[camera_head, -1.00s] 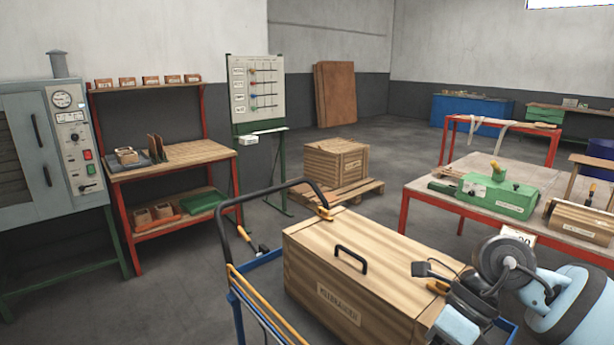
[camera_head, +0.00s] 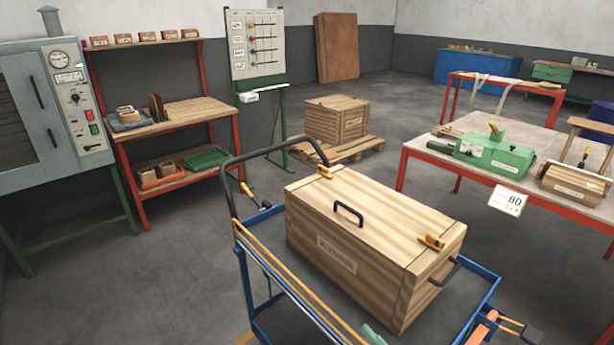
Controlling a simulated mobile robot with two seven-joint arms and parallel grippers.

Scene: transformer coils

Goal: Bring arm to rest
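Neither of my grippers shows in the head view. The wooden crate (camera_head: 372,242) stands on the blue cart (camera_head: 487,297) in front of me. Its lid is on, with a black handle (camera_head: 348,213) in the middle. One yellow clamp (camera_head: 432,242) sits at the right end of the lid, and another (camera_head: 324,172) at the far left corner. No arm covers the crate, and its right side handle is in plain view.
The red-legged table (camera_head: 411,152) at the right bears a green machine (camera_head: 495,152) and a wooden roll (camera_head: 571,185). A smaller crate (camera_head: 337,119) stands on a pallet (camera_head: 351,150) behind. A shelf bench (camera_head: 200,112) and grey oven (camera_head: 30,110) are at the left.

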